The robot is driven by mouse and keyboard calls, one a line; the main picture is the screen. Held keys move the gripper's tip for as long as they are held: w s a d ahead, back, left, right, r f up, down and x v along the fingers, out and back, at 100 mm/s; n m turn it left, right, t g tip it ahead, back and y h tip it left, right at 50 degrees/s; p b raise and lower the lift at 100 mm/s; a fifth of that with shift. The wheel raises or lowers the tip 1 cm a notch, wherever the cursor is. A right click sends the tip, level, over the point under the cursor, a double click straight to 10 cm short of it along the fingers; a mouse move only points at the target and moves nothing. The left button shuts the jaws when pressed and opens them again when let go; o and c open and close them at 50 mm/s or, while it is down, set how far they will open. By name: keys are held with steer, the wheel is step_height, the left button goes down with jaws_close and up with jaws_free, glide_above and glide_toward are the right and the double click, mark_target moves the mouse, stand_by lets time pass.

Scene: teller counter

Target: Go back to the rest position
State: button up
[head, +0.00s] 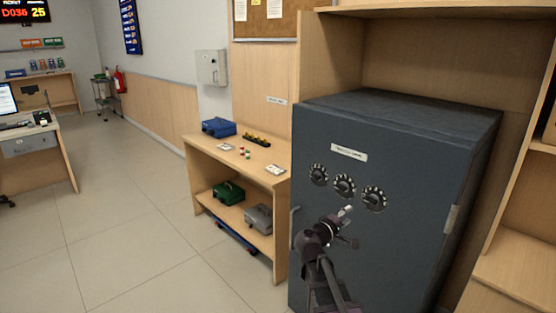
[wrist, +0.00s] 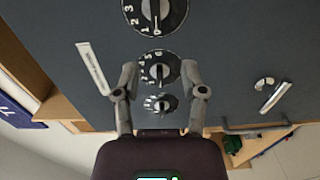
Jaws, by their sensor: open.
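My gripper (head: 346,212) is in front of the dark grey safe (head: 400,140), just below its row of three black dials: left (head: 318,174), middle (head: 344,185) and right (head: 374,198). In the wrist view my gripper (wrist: 160,74) has its two fingers apart, with nothing held between them. The middle dial (wrist: 158,69) shows between the fingertips and a smaller-looking dial (wrist: 160,104) lies between the fingers lower in the picture. A third, large dial (wrist: 155,12) is cut by the top edge. I cannot tell the exact gap to the safe door.
The safe stands inside a wooden surround. A handle (wrist: 273,96) sticks out from its door. To the left is a wooden shelf unit (head: 196,146) with a blue case (head: 218,127), a green case (head: 228,193) and a grey case (head: 259,218). The floor farther left is clear.

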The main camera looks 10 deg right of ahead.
steer(key=s+a+f+m+g+y, duration=0.3)
steer(key=s+f+m+g+y, duration=0.15)
steer(key=s+f, duration=0.35)
steer(key=s+a+f+m+g+y, duration=0.3)
steer(key=s+a+f+g+y, duration=0.15)
steer(key=s+f+y, duration=0.35)
steer(key=s+a+f+g+y, duration=0.2)
steer(key=s+a, duration=0.2)
steer(key=a, duration=0.1)
step_height(320, 180, up, 12)
steer(key=p, duration=1.2)
steer(key=shift+w, duration=0.15)
steer(key=shift+f, duration=0.1)
